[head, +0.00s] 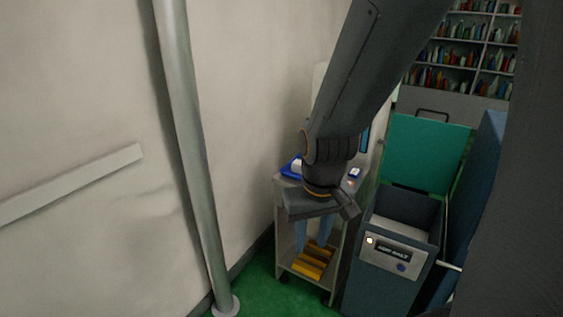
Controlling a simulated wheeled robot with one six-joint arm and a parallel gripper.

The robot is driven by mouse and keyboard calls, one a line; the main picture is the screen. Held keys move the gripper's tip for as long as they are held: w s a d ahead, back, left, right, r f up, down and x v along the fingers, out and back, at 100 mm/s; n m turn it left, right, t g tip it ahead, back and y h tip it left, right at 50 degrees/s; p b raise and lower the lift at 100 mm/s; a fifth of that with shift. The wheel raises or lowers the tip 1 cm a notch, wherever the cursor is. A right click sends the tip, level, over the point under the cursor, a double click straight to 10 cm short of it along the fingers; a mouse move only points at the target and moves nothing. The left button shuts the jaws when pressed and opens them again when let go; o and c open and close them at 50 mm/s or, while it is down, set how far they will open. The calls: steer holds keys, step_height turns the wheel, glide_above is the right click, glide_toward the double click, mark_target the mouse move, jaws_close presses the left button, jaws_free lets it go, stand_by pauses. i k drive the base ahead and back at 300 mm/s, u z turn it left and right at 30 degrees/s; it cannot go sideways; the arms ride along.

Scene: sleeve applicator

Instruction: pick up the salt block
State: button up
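My gripper (314,246) points down in front of a small grey cart (281,215). Its two bluish fingers look spread apart, with nothing visible held between them. I cannot identify the salt block for certain. A small white object (297,167) sits at a blue tray (288,173) on the cart's top, partly hidden by my wrist; I cannot tell if it is the salt block. Several yellow bars (313,262) lie on the cart's lower shelf, below and behind the fingers.
A blue-grey bin (381,284) with a raised green lid (427,152) stands right of the cart. A small blue-and-white item (355,173) lies on the cart's top right. A vertical pole (195,150) stands at left by the wall. Green floor shows between pole and cart.

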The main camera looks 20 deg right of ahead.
mark_target(297, 164)
steer(key=z, duration=0.35)
steer(key=i, duration=1.15)
steer(key=z, duration=0.55)
